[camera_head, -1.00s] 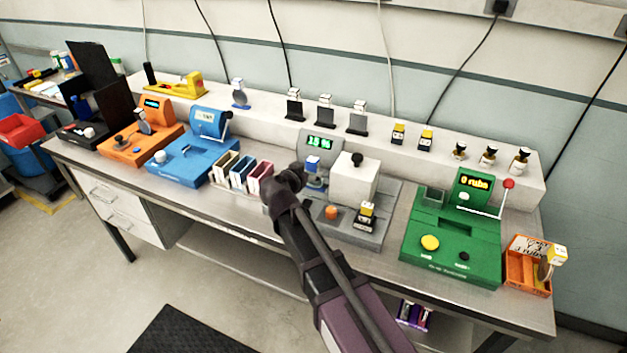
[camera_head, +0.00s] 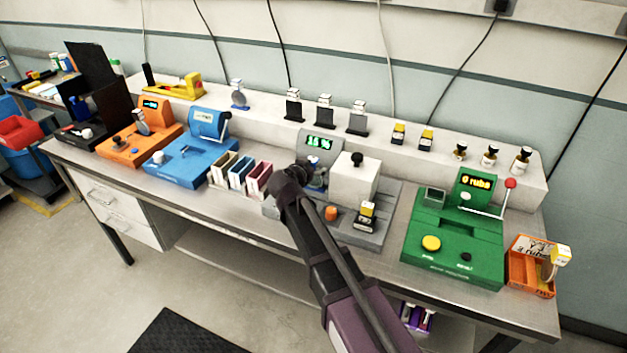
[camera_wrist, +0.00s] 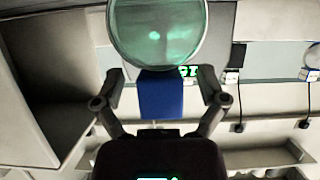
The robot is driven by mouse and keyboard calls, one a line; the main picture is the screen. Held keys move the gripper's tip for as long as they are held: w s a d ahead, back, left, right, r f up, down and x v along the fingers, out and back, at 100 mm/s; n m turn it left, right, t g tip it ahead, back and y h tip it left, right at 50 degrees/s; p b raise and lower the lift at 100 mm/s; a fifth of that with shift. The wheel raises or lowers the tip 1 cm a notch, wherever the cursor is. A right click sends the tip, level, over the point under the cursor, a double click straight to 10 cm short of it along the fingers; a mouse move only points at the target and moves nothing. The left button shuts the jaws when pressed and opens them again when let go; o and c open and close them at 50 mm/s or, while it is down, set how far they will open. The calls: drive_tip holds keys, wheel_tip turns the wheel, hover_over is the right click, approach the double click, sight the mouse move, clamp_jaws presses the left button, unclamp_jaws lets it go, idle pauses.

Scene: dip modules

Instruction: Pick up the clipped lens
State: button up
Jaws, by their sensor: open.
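The clipped lens shows large in the wrist view as a round, greenish see-through disc (camera_wrist: 157,32) with a blue clip (camera_wrist: 161,97). The clip lies between the two spread fingers of my gripper (camera_wrist: 163,88), with a visible gap on each side. In the head view my gripper (camera_head: 303,172) is at the grey machine, in front of its green-lit display, and hides most of the lens. I cannot tell from there what the lens rests on.
A white block with a black knob (camera_head: 354,180) stands close to the right of my gripper on the grey machine (camera_head: 372,238). Slotted holders (camera_head: 240,175) are to the left. A green machine (camera_head: 455,250) is farther right. A raised shelf (camera_head: 380,138) runs behind.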

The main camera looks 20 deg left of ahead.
drive_tip(key=c, duration=1.2)
drive_tip(key=shift+c, duration=0.3)
drive_tip(key=shift+r, duration=0.2)
wheel_tip(320, 180, up, 10)
drive_tip(key=p, duration=1)
drive_tip(key=shift+f, duration=0.15)
